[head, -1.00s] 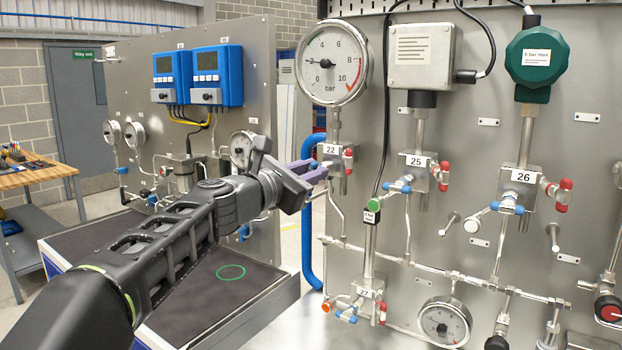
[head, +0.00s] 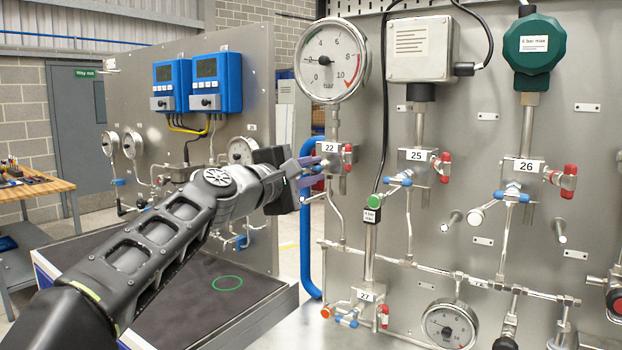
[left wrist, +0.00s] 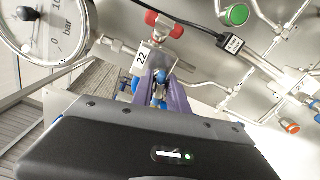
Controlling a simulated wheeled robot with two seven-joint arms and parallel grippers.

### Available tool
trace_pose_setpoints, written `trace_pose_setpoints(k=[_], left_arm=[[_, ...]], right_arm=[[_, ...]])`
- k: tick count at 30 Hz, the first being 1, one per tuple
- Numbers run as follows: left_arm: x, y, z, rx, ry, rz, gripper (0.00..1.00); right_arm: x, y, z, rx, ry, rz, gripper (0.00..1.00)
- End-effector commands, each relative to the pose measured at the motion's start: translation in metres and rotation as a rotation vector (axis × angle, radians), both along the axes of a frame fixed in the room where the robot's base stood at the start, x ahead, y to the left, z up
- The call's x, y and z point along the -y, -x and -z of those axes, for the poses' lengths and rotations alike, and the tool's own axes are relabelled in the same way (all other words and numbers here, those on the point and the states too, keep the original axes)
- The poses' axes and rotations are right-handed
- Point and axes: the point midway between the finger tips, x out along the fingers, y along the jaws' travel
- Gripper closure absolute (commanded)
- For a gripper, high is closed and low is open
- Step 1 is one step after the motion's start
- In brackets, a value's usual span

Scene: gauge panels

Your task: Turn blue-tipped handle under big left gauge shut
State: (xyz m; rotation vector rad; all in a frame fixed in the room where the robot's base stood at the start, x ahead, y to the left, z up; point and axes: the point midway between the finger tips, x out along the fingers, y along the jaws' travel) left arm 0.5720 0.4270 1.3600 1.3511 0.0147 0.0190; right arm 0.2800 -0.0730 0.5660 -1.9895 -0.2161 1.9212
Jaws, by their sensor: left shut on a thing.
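The big left gauge (head: 332,60) hangs at the top of the near panel, its needle near 2 bar. Under it is the valve block labelled 22 (head: 330,148), with a red-tipped handle (head: 348,152) on its right. The left wrist view also shows the gauge (left wrist: 45,25), the label 22 (left wrist: 142,57) and red tips (left wrist: 150,18). My left gripper (head: 318,172) reaches to the left side of this block. Its purple fingers (left wrist: 160,88) are shut on the blue-tipped handle (left wrist: 160,76), which they mostly hide. My right gripper is not in view.
Valve blocks 25 (head: 416,155) and 26 (head: 523,165) stand to the right, with blue and red handles. Block 27 (head: 366,297) and a small gauge (head: 450,324) are below. A blue pipe (head: 306,235) runs down the panel's left edge.

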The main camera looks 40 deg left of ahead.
Motion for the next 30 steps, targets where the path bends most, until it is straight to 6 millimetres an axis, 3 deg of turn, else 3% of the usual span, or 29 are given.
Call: trace_pose_setpoints(k=[12, 27, 28, 30], left_arm=[[0.001, 0.0, 0.003, -0.006, -0.214, 0.001, 1.0], [0.001, 0.0, 0.002, -0.008, -0.235, 0.003, 1.0], [0.001, 0.0, 0.002, -0.008, -0.235, 0.003, 0.78], [0.001, 0.0, 0.002, -0.008, -0.235, 0.003, 0.72]], right_arm=[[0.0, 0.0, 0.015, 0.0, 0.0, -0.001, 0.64], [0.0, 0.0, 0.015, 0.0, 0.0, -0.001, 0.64], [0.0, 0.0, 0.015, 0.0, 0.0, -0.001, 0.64], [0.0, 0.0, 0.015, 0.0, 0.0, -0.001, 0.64]])
